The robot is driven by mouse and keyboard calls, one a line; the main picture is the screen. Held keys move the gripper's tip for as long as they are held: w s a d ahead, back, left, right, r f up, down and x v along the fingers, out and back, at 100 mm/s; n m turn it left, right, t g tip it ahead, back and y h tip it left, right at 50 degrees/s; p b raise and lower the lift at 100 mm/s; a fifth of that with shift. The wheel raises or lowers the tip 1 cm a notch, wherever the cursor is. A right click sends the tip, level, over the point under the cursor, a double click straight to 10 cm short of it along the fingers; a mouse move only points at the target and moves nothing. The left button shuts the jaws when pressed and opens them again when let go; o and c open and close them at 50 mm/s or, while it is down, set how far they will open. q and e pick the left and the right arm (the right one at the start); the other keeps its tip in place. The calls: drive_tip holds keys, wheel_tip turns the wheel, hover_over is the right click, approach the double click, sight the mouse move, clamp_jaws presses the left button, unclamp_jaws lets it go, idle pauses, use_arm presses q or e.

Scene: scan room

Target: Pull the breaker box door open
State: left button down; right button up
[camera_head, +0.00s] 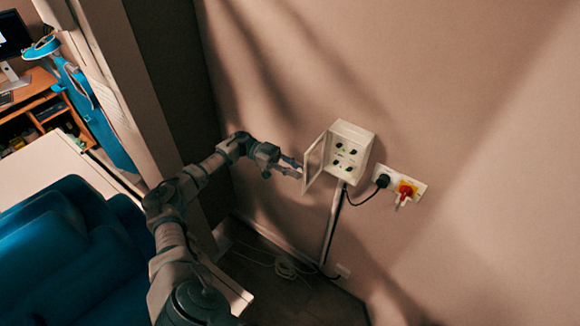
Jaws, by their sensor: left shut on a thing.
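The breaker box (349,151) is a small pale box on the wall, right of the picture's middle. Its door (314,161) stands ajar, swung out to the left, and dark switches show inside. My left arm reaches in from the lower left. My left gripper (297,168) is at the door's outer left edge and is shut on the door there. The fingertips are small in the view, so the exact grip is hard to see. My right gripper is not in view.
A blue chair (70,250) and a desk (40,92) are at the left. Loose cable (285,269) lies on the floor.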

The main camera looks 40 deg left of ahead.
use_arm(q)
drive_tip(key=shift+w+d+r, duration=0.1)
drive_tip(key=shift+d+r, duration=0.15)
drive_tip(key=shift+d, duration=0.35)
drive_tip(key=c, duration=1.3)
unclamp_jaws()
drive_tip(key=shift+o, duration=1.2)
drive_tip(key=shift+a, duration=0.15)
drive_tip(key=a, duration=0.9)
drive_tip(key=shift+s+f, duration=0.3)
drive_tip(key=shift+f, duration=0.1)
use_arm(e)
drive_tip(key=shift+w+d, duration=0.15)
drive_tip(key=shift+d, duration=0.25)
use_arm(q)
drive_tip(key=shift+d, duration=0.3)
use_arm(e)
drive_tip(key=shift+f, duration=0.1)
